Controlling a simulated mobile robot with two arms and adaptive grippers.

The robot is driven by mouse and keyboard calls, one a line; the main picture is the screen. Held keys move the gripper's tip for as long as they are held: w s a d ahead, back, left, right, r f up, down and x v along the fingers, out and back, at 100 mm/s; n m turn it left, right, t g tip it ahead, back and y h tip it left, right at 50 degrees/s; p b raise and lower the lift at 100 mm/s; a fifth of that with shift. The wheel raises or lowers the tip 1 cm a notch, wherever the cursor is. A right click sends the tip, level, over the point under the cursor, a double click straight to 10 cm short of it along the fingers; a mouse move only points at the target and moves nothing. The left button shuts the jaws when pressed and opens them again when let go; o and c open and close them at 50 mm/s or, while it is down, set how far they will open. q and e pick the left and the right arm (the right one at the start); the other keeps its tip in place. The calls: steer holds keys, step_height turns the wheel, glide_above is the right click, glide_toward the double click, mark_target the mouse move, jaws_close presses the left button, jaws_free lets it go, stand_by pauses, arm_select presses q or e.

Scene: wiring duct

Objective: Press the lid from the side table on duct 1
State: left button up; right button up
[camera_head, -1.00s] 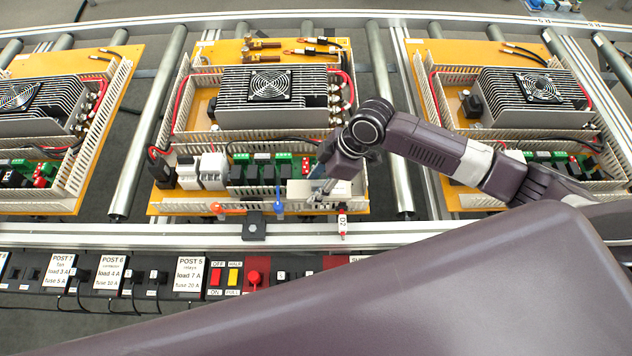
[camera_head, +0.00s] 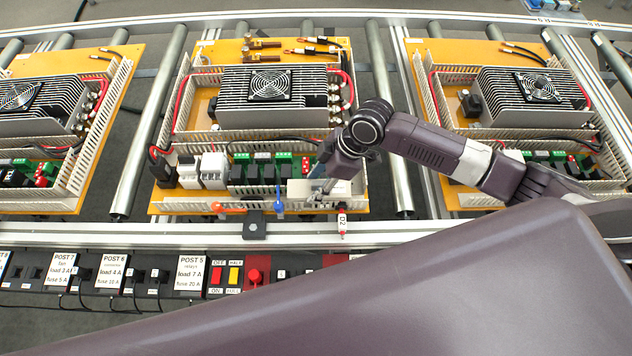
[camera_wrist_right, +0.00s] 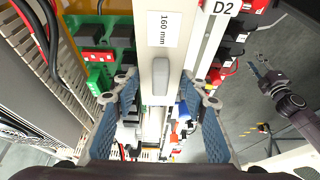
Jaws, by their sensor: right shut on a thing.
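My right gripper (camera_head: 322,192) is at the front right of the middle orange board. In the right wrist view its two blue-padded fingers (camera_wrist_right: 158,112) are on either side of a pale lid (camera_wrist_right: 160,95) with a "160 mm" label and a raised grey grip. The lid lies along the board's front, beside the green terminal blocks (camera_wrist_right: 98,65); contact with the duct below cannot be told. A slotted duct (camera_head: 240,207) runs along the board's front edge; no duct 1 mark is readable. My left gripper (camera_wrist_right: 261,70) appears small at the wrist view's right; its opening is unclear.
A black finned heatsink (camera_head: 230,110) with a fan stands behind the gripper. A red-and-white D2 tag (camera_head: 342,222) is at the front rail (camera_head: 120,232). Similar boards stand left and right. A panel with switches and POST labels (camera_head: 190,273) lies in front.

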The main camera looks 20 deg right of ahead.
steer(key=shift+p, duration=0.6)
stand_by(0.7)
steer(key=shift+f+b, duration=0.75)
steer(key=shift+f, duration=0.5)
steer(key=o, duration=1.1)
steer(key=shift+r, duration=0.1)
steer(key=v, duration=1.2)
